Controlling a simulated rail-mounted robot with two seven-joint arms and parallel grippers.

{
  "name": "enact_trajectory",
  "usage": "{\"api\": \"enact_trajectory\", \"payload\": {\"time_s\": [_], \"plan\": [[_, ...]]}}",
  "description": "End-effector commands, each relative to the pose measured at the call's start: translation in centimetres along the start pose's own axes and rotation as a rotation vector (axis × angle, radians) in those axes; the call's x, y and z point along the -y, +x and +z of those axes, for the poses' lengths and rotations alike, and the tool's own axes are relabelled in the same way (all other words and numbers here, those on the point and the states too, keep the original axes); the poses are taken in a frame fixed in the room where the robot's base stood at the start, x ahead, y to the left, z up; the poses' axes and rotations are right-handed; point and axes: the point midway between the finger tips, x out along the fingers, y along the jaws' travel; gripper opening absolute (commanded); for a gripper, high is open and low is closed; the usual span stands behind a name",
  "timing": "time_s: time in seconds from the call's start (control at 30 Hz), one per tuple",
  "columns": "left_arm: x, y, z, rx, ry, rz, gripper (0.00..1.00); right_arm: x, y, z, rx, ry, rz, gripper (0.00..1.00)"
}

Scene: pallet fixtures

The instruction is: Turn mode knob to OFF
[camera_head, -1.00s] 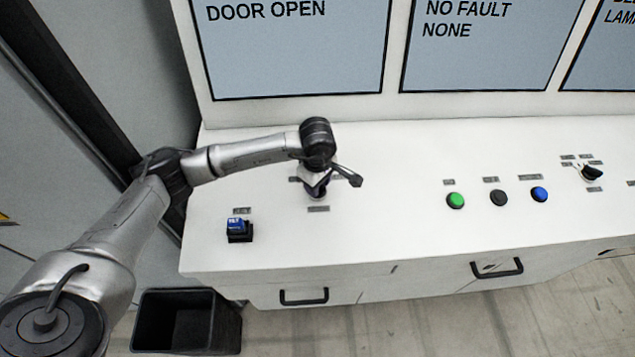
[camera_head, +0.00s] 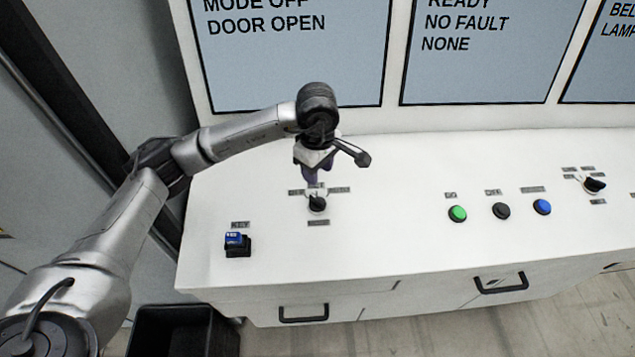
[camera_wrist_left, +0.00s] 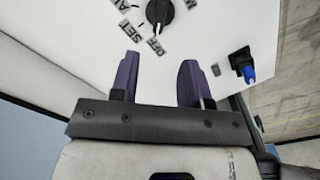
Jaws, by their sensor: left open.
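The black mode knob (camera_head: 317,204) stands on the left part of the white console, with small labels around it. It also shows at the top edge of the left wrist view (camera_wrist_left: 160,12), cut off there. Its pale mark appears to point toward the OFF label (camera_wrist_left: 155,47). My left gripper (camera_head: 311,177) is above and behind the knob, apart from it. In the left wrist view its two purple fingers (camera_wrist_left: 159,64) are spread with nothing between them. The left screen (camera_head: 290,60) reads MODE OFF, partly cut, and DOOR OPEN. My right gripper is not in view.
A blue key switch (camera_head: 237,243) sits on the console (camera_head: 380,225), left of the knob. Green (camera_head: 457,213), black (camera_head: 501,211) and blue (camera_head: 542,207) buttons and another black knob (camera_head: 594,185) are to the right. A black bin (camera_head: 180,330) stands on the floor.

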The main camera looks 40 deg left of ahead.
Motion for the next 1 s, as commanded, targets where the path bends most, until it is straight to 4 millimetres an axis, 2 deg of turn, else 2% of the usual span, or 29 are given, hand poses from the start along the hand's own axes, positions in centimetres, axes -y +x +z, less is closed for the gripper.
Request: {"api": "enact_trajectory", "payload": {"time_s": [0.1,0.33,1.0], "plan": [[-0.1,-1.4,0.0,0.0,0.0,0.003,0.43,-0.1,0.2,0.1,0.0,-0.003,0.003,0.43],[0.0,-2.7,0.0,0.0,0.0,0.001,0.43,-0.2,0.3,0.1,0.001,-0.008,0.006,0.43],[0.1,-2.6,0.5,0.019,0.006,-0.001,0.43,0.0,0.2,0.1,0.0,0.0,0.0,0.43]]}}
